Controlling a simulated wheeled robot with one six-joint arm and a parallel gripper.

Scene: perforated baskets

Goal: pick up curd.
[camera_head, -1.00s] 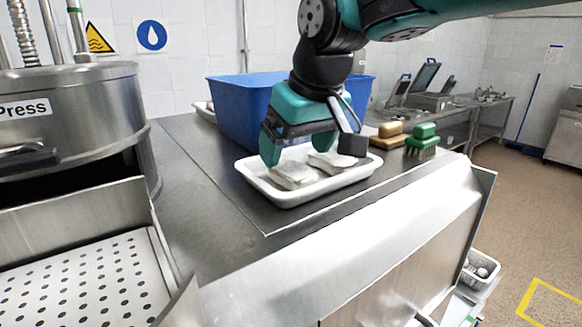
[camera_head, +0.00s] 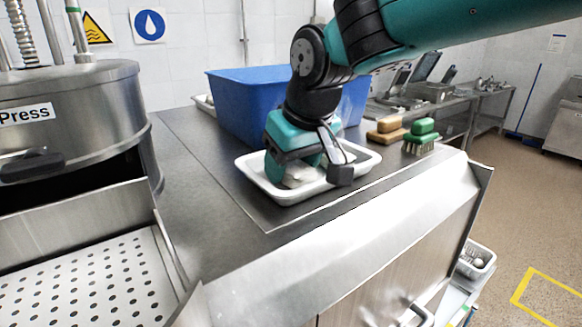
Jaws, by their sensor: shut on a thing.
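White pieces of curd (camera_head: 299,178) lie in a white tray (camera_head: 262,184) on the steel counter. My gripper (camera_head: 300,172) is down inside the tray, shut on a piece of curd in the tray's left half. The teal fingers and the dark wrist hide part of that piece and much of the tray's middle. I cannot see clear space between the held piece and the tray floor.
A blue bin (camera_head: 237,108) stands right behind the tray. A steel press (camera_head: 75,115) stands at the left. The counter left of the tray is bare.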

